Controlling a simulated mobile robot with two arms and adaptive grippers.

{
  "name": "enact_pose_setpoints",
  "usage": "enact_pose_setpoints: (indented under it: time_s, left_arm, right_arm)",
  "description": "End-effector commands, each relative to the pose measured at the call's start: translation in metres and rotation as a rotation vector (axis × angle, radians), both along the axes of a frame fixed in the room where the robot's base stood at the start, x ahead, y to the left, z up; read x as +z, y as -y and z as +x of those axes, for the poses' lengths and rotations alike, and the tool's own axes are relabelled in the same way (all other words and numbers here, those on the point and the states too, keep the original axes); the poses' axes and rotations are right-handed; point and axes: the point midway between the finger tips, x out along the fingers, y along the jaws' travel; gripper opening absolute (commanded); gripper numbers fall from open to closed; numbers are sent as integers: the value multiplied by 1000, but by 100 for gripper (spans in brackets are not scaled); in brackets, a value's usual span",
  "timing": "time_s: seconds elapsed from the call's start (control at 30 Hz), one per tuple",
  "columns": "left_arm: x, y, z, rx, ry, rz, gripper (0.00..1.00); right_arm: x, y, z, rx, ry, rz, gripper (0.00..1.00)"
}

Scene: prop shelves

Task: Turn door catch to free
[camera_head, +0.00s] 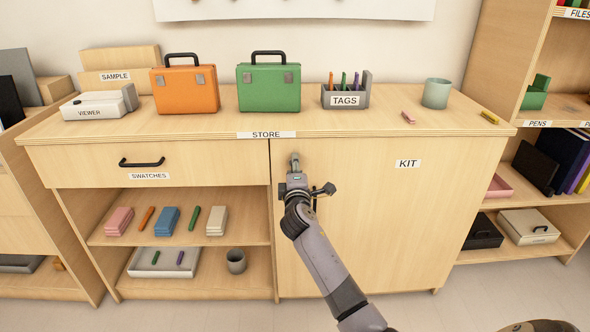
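The door catch (295,160) is a small grey piece near the upper left corner of the KIT cupboard door (380,230). Its upper end shows and stands roughly upright. My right gripper (297,180) is at the catch, just below its visible end, and hides its lower part. I cannot tell whether the fingers touch or grip it. The KIT door looks shut. My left gripper is not in view.
The SWATCHES drawer (210,165) with a black handle is left of the door, above open shelves holding small items. The STORE top (220,124) carries an orange case (185,91), a green case (268,88), a TAGS holder (346,90) and a cup (436,93).

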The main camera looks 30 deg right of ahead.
Motion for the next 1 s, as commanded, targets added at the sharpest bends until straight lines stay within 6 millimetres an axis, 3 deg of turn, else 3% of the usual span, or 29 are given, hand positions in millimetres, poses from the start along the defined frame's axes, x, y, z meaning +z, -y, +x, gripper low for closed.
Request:
enact_pose_setpoints:
  time_s: [0.27,0.3,0.6,1.0]
  left_arm:
    - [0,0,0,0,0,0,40]
    - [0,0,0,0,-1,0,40]
    - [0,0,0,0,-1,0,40]
    - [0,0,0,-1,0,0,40]
  right_arm:
    - [-1,0,0,-1,1,6,12]
    - [-1,0,0,0,1,6,40]
    - [0,0,0,0,1,3,60]
    - [-1,-4,-6,1,0,2,60]
